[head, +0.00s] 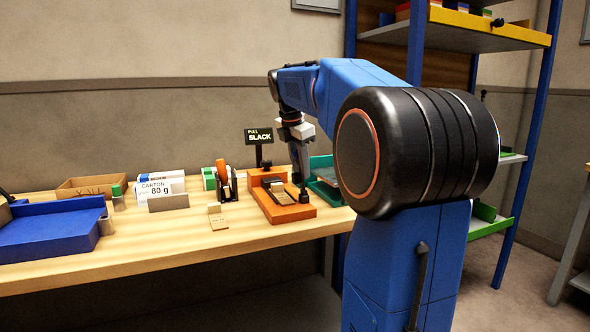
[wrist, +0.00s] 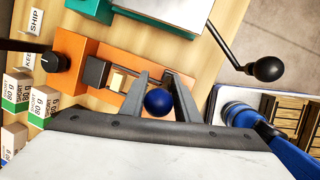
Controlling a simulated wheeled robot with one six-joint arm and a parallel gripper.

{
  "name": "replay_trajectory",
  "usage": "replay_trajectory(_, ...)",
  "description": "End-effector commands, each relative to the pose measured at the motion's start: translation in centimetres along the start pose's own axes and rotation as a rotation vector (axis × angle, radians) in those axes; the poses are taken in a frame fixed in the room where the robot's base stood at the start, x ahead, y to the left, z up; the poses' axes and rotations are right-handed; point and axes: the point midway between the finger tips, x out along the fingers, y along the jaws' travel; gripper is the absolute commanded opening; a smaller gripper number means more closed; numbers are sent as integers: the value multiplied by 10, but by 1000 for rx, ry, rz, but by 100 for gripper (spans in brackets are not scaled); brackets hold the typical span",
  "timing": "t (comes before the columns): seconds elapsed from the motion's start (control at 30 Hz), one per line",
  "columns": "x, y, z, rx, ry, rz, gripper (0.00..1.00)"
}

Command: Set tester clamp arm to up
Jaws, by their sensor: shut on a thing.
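The tester is an orange base on the bench in the head view (head: 290,214), and it also shows in the wrist view (wrist: 70,80). A dark sign reading "PULL SLACK" (head: 259,137) stands behind it. In the wrist view a round blue knob (wrist: 158,102) sits between the fingers of my gripper (wrist: 157,88), which is shut on it. I take it for the clamp arm's knob; the arm itself is mostly hidden, so its angle cannot be told. In the head view my gripper (head: 300,172) reaches down at the tester's right side.
A black ball-ended lever (wrist: 268,69) is nearby in the wrist view. An orange-handled tool in a stand (head: 223,178), a carton sign (head: 155,190) and a blue tray (head: 50,232) lie left.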

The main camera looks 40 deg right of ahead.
Motion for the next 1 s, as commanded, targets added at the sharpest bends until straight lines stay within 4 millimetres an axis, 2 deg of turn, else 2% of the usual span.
replay_trajectory(0.4, 2, 1, 14, 36, 157, 40, 0)
replay_trajectory(0.97, 2, 1, 15, 40, 180, 43, 0)
replay_trajectory(1.0, 3, 1, 15, 40, 180, 43, 38)
